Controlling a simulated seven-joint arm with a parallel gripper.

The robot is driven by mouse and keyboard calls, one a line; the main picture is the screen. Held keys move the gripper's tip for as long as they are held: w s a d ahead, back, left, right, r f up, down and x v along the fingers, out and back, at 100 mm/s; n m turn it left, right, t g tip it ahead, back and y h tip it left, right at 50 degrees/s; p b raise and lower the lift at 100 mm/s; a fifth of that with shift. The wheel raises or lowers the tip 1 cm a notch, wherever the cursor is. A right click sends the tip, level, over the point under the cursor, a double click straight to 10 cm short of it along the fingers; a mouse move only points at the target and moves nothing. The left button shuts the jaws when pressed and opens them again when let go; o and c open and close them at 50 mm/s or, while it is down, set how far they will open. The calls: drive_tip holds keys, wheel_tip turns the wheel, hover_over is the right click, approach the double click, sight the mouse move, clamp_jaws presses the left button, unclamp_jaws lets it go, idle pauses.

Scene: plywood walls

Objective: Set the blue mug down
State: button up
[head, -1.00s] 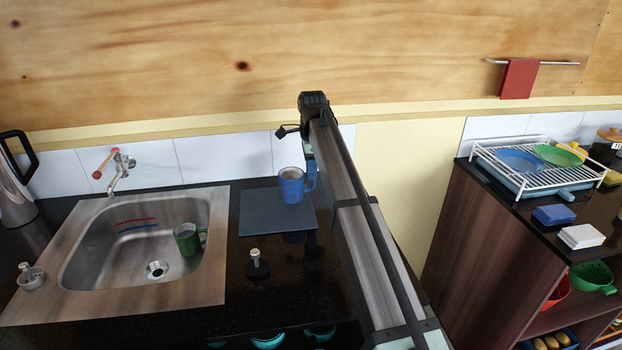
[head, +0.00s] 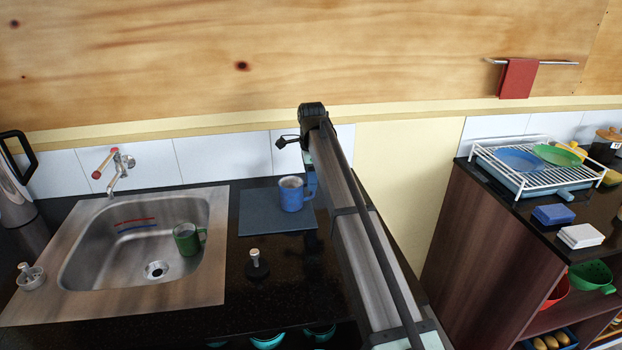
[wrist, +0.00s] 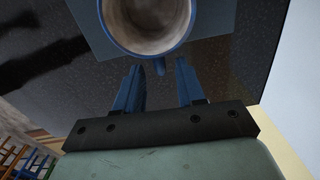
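The blue mug (head: 292,196) stands upright on the dark blue-grey mat (head: 260,222), right of the sink. It appears to rest on the mat. In the wrist view the mug (wrist: 113,38) is seen from above, its pale inside toward the camera. My gripper (wrist: 159,72) is beside the mug on its handle side. Its two blue fingers are spread apart, with the handle between them and visible gaps on both sides. In the head view my arm hides most of the gripper.
The sink (head: 215,270) on the left holds a green mug (head: 188,239). A black stopper with a metal knob (head: 257,265) stands in front of the mat. A dish rack (head: 530,165) and sponges sit on the right-hand counter, across a gap.

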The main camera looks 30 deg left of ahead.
wheel_tip(320, 180, up, 12)
drive_tip(key=shift+r, duration=0.15)
idle(0.6)
drive_tip(key=shift+d, duration=0.1)
